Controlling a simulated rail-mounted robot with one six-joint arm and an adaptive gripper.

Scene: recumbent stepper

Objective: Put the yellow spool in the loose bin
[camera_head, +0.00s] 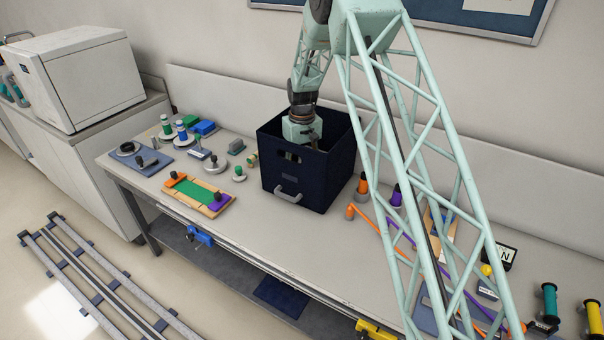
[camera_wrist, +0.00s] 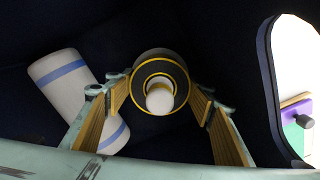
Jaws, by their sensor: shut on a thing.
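The dark blue bin (camera_head: 310,185) stands on the bench, open at the top, with a grey handle on its front. My gripper (camera_head: 303,135) reaches down into it, its fingers hidden by the bin walls in the head view. In the wrist view, my gripper (camera_wrist: 160,98) is shut on the yellow spool (camera_wrist: 160,66), seen end-on as a dark round flange with yellow rings and a pale hub. Dark bin walls surround it. A white cylinder with blue bands (camera_wrist: 65,80) lies tilted beside the left finger inside the bin. Whether the spool touches the floor is unclear.
The bin's cut-out (camera_wrist: 290,80) shows at the right of the wrist view. Left of the bin are a green board (camera_head: 198,192) and several small parts. Orange (camera_head: 362,185) and purple (camera_head: 396,196) spools stand to its right. My lattice arm covers part of the bench.

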